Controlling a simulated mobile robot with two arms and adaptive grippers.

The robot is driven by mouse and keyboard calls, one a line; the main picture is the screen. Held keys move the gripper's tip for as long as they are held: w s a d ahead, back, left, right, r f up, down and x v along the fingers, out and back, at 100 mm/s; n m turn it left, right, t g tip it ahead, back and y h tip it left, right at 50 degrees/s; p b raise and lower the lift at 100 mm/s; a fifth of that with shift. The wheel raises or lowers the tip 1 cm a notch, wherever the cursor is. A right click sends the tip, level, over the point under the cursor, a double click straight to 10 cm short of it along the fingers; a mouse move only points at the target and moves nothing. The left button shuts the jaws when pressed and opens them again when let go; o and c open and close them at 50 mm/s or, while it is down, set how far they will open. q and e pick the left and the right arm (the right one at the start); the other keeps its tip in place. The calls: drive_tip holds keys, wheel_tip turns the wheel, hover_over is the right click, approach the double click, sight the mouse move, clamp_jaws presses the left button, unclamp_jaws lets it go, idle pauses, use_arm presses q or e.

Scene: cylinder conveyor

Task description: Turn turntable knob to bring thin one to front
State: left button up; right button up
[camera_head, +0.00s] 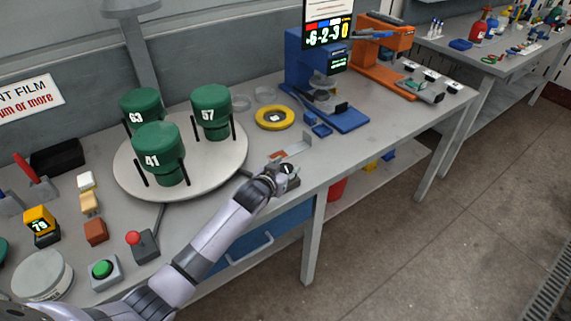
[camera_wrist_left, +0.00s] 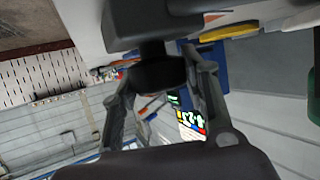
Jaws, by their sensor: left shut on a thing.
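The round white turntable (camera_head: 215,176) carries three green cylinders in dark upright posts. The cylinder marked 41 (camera_head: 158,157) stands at the front, 63 (camera_head: 141,106) at the back left and 57 (camera_head: 211,110) at the back right. I cannot tell which cylinder is thinner. My left gripper (camera_head: 287,172) is at the table's front edge, right of the turntable. In the left wrist view its fingers (camera_wrist_left: 158,92) close around a dark knob (camera_wrist_left: 157,73), which they partly hide. My right gripper is not in view.
A red-topped lever (camera_head: 135,240) and a green button (camera_head: 103,269) stand in front of the turntable. A yellow ring (camera_head: 275,117) lies behind my left gripper. A blue stand (camera_head: 306,72) with a display and an orange device (camera_head: 385,55) stand farther right.

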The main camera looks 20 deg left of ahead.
use_arm(q)
drive_tip(key=shift+d+f+n+y, duration=0.1)
drive_tip(key=shift+d+n+y, duration=0.05)
drive_tip(key=shift+n+y, duration=0.5)
drive_tip(key=shift+n+y+b, duration=0.55)
drive_tip(key=shift+y+b, duration=0.05)
drive_tip(key=shift+y, duration=0.05)
drive_tip(key=o, duration=1.1)
drive_tip(key=v, duration=1.2)
drive_tip(key=shift+o, duration=0.3)
